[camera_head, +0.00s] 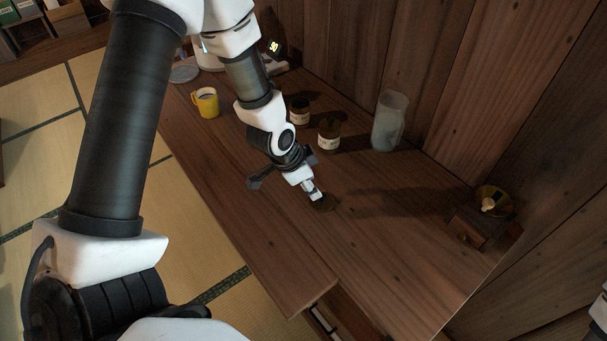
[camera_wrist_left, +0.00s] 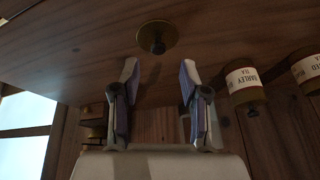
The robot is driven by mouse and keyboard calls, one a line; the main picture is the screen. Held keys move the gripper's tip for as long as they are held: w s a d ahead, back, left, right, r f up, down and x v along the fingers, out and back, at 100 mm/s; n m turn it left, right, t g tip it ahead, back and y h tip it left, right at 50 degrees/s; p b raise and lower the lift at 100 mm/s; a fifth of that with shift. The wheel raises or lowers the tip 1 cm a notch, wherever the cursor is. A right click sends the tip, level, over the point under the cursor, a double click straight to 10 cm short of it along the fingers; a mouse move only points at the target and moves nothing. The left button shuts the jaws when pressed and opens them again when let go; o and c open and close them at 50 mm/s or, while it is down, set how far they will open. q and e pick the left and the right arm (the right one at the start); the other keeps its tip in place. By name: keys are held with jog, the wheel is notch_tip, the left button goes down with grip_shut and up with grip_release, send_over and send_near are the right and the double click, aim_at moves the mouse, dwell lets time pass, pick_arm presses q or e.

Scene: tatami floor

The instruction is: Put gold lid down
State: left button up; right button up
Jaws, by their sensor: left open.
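The gold lid (camera_wrist_left: 158,36) is a round disc with a dark knob. It lies on the wooden tabletop (camera_head: 230,165), just beyond my fingertips in the left wrist view. In the head view the lid (camera_head: 327,203) is a small dim disc, partly hidden by my fingers. My left gripper (camera_head: 315,194) is low over the table at the lid. In the left wrist view my left gripper (camera_wrist_left: 158,75) has its two fingers spread, with nothing between them. The lid and the fingers look apart there, but the exact gap is hard to judge.
A labelled brown jar (camera_head: 329,136), another jar (camera_head: 299,109) and a frosted pitcher (camera_head: 390,121) stand along the back wall. A yellow mug (camera_head: 206,103) is at left. A wooden grinder (camera_head: 475,228) stands at right. A drawer (camera_head: 345,322) is open at the front.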

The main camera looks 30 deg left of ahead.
pick_arm(q)
jog(key=p+v, duration=0.2)
jog(key=v, duration=0.4)
jog(key=shift+s, duration=0.1)
